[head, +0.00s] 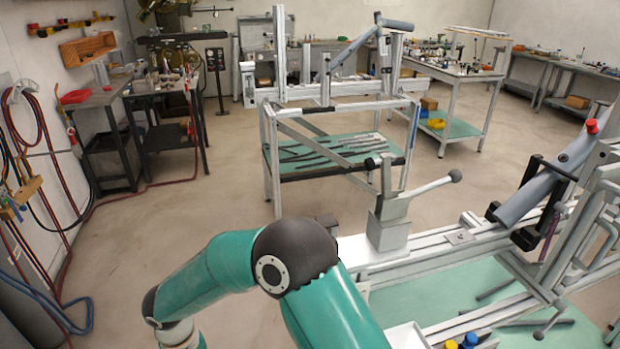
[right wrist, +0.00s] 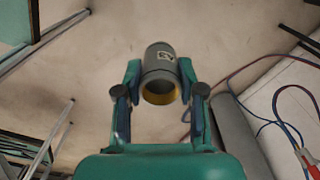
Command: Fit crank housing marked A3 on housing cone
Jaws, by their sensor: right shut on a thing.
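My right gripper (right wrist: 160,78) is shut on the crank housing (right wrist: 158,67) in the right wrist view. The housing is a short dark grey cylinder with a yellow-lined open end facing the camera. It bears a pale label with dark characters too small to read surely. One finger presses on each side of it, with floor behind. The frame jig (head: 440,250) stands at the right of the head view. A grey upright post on a block (head: 390,220) sits on its rail; I cannot tell which part is the housing cone. My left gripper does not show.
A grey tube with a red cap (head: 591,127) is clamped at the jig's right. A rack with a green shelf (head: 325,150) stands behind. Hoses (head: 45,150) hang along the left wall and trail on the floor. The floor at left centre is clear.

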